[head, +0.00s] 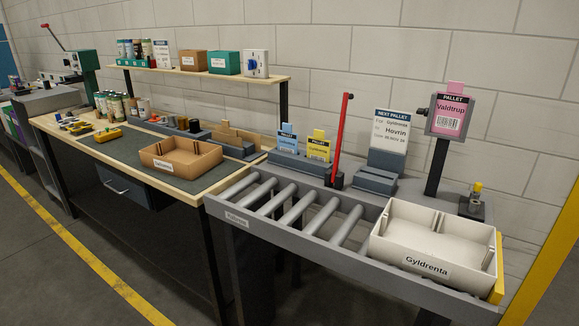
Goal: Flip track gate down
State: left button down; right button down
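A roller track (305,217) runs along the right side in the head view. A red bar (341,138) stands upright, tilted slightly, from a small dark base (334,181) on the track's back edge; it looks like the track gate, raised. A yellow plate (498,268) stands at the track's right end, against a white crate (425,266) labelled Gyldrenta. Neither of my grippers is in view.
A brown Gyldrenta tray (181,160) sits on the workbench (122,148). Rollers left of the crate are bare.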

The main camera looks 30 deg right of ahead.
aim_at(346, 96)
jog(key=z, duration=1.3)
